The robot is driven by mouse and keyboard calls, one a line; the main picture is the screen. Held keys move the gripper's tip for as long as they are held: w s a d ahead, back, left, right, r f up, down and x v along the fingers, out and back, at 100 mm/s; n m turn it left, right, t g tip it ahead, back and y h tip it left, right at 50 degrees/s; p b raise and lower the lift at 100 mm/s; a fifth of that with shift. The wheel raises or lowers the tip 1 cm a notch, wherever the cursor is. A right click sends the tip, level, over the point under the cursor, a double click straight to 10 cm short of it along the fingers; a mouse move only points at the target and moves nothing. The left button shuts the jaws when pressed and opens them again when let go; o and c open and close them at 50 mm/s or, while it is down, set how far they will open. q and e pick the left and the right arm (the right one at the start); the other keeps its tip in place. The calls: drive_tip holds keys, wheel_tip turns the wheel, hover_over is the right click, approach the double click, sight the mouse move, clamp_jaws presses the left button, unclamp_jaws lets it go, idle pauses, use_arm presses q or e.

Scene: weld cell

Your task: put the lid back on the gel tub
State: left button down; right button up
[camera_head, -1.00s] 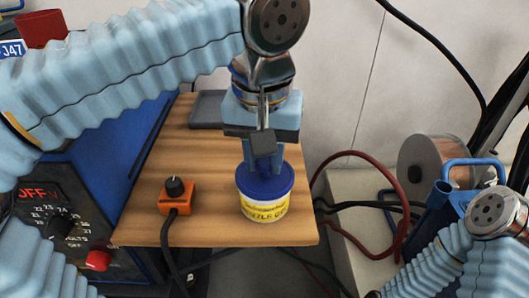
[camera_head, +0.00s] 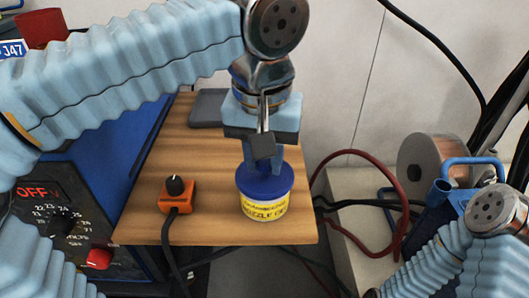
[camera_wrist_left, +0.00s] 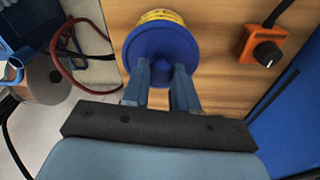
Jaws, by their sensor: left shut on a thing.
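The gel tub (camera_head: 264,208) stands upright near the front right of the wooden bench top, with a yellow label reading roughly "NOZZLE". It also shows in the left wrist view (camera_wrist_left: 160,16). The round blue lid (camera_head: 265,186) lies over the tub's mouth and looks level; I cannot tell whether it is fully seated. In the left wrist view the lid (camera_wrist_left: 160,50) hides most of the tub. My left gripper (camera_head: 263,170) points down from above, shut on the lid's central knob (camera_wrist_left: 181,71). My right gripper is out of view; only its arm shows at lower right.
An orange control box (camera_head: 178,195) with a black knob and cable sits left of the tub. A grey tray (camera_head: 208,108) lies at the back. The blue welder (camera_head: 75,200) stands left. A wire spool (camera_head: 433,163) and red hose (camera_head: 398,215) are off the bench's right.

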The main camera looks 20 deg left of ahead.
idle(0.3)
use_arm(q)
drive_tip(key=c, duration=0.8)
unclamp_jaws()
drive_tip(key=shift+o, duration=0.3)
drive_tip(key=o, duration=0.4)
